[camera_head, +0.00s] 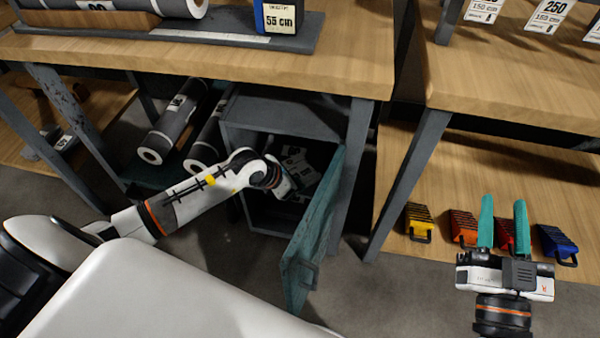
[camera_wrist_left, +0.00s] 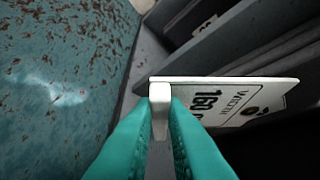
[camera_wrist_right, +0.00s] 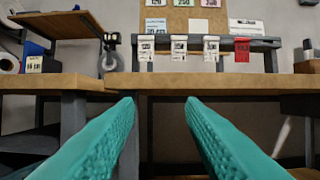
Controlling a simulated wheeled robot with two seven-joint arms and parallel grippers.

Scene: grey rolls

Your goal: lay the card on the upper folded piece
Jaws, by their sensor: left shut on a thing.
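My left gripper (camera_wrist_left: 160,102) is shut on the white tab of a card (camera_wrist_left: 262,92) printed with 160 and WIDTH. The card extends to the right of the fingers in the left wrist view. Dark grey slabs (camera_wrist_left: 245,45), which look like folded pieces, lie beyond it; I cannot tell whether the card touches one. In the head view my left arm reaches into an open grey cabinet (camera_head: 270,112), where its fingers are hidden. Pale printed surfaces (camera_head: 301,167) show inside, but I cannot tell which is the card. My right gripper (camera_head: 503,200) is open and empty, away from the cabinet.
The cabinet's teal door (camera_head: 315,235) stands open right of my left arm, and its rusty face (camera_wrist_left: 60,85) fills the left of the left wrist view. Grey rolls (camera_head: 172,125) lie left of the cabinet. A wooden table top (camera_head: 340,65) spans above. Coloured blocks (camera_head: 419,222) sit near my right gripper.

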